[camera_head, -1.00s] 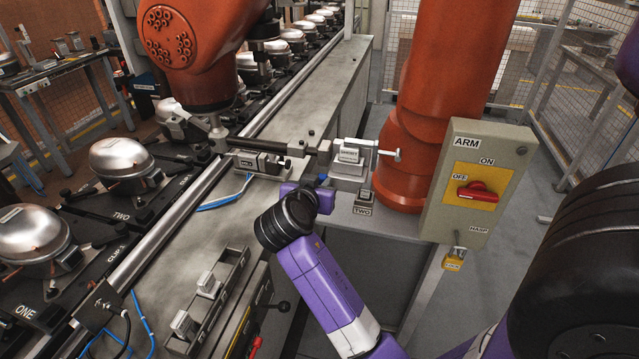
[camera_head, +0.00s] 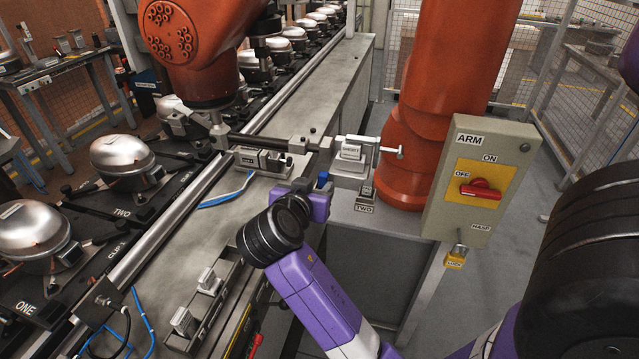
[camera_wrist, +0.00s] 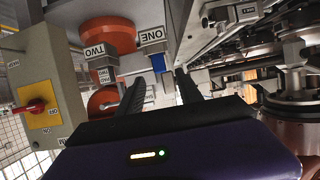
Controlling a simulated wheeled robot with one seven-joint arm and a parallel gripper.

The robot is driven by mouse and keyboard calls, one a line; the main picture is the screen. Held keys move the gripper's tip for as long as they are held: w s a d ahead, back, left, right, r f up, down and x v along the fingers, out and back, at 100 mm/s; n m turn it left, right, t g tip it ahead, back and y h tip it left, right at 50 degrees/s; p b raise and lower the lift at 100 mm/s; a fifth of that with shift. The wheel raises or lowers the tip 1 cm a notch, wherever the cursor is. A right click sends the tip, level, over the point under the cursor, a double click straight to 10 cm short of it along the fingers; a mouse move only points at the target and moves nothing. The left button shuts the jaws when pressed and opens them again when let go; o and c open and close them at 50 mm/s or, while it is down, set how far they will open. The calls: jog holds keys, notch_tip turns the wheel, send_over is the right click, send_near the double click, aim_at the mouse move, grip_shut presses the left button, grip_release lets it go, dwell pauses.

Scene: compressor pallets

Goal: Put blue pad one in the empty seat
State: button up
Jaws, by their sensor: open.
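Blue pad one, a small blue block (camera_head: 322,180), shows just beyond my wrist in the head view. In the wrist view the blue block (camera_wrist: 156,65) is by a plate marked ONE (camera_wrist: 151,36). My gripper (camera_wrist: 160,77) is open, its two dark fingers pointing towards the block with a gap between them. I see nothing held, and I cannot tell whether the fingers touch the block. In the head view my purple wrist hides most of the fingers and the block's stand. I cannot make out for certain which place is the empty seat.
A clamp fixture (camera_head: 350,153) with a labelled block stands beyond my wrist, near a TWO marker (camera_head: 364,207). An orange column (camera_head: 420,120) and the ARM switch box (camera_head: 468,185) are to the right. A slotted rack (camera_head: 228,290) with grey blocks and compressors (camera_head: 122,157) are left.

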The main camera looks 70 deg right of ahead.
jog(key=w+v, duration=0.1)
jog(key=v, duration=0.5)
jog(key=s+a+f+n+t+y, duration=0.2)
jog(key=a+f+n+t+y, duration=0.7)
jog(key=a+f+n, duration=0.75)
jog(key=s+a+r+t+y, duration=0.2)
jog(key=s+a+r, duration=0.2)
jog(key=s, duration=0.3)
jog(key=s+a+r+t+y, duration=0.2)
jog(key=s+a+r, duration=0.2)
jog(key=s+a, duration=0.3)
jog(key=shift+s+a+r+t, duration=0.25)
jog(key=shift+s+a+t, duration=0.1)
jog(key=shift+s, duration=0.2)
jog(key=shift+n, duration=0.25)
